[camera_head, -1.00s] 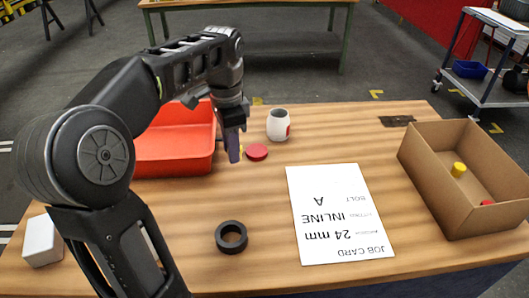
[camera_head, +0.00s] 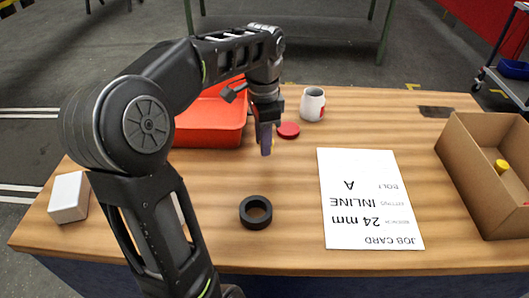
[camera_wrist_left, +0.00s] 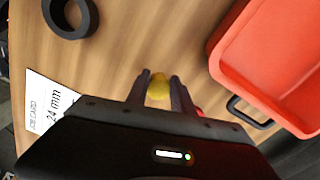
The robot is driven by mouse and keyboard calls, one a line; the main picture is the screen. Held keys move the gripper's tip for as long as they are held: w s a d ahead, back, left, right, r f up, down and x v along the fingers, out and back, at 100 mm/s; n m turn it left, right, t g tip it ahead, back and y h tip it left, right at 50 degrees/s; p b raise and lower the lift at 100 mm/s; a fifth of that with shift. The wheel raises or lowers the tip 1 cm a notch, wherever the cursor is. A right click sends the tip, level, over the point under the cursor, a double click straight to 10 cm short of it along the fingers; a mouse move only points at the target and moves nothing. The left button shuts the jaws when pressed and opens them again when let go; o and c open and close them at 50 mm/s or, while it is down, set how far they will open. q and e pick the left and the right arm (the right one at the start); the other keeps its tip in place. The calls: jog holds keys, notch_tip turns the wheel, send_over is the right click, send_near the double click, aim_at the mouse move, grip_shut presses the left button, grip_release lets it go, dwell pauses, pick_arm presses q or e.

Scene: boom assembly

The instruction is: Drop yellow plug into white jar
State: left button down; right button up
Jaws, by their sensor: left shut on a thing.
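My left gripper (camera_head: 266,145) points down over the table, between the red tray and the red disc. In the left wrist view its fingers (camera_wrist_left: 160,90) are shut on a yellow plug (camera_wrist_left: 158,86). In the head view the fingers mostly hide this plug. The white jar (camera_head: 312,104) stands upright with a red mark on its side, behind and to the right of the gripper and apart from it. Its top looks open. Another yellow piece (camera_head: 501,166) is in the cardboard box. My right gripper is not in view.
A red disc (camera_head: 288,130) lies in front of the jar. The red tray (camera_head: 215,130) is at left, a black ring (camera_head: 256,212) near the front, a job card (camera_head: 368,200) right of centre, a cardboard box (camera_head: 470,165) at right. A white block (camera_head: 69,197) sits far left.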

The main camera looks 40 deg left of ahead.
pick_arm(q)
notch_tip(320, 180, down, 3)
jog(key=shift+f, duration=0.3)
dwell(0.4)
jog(key=shift+f, duration=0.25)
jog(key=c, duration=1.1)
grip_release()
jog(key=shift+r, duration=0.1)
jog(key=shift+r, duration=0.1)
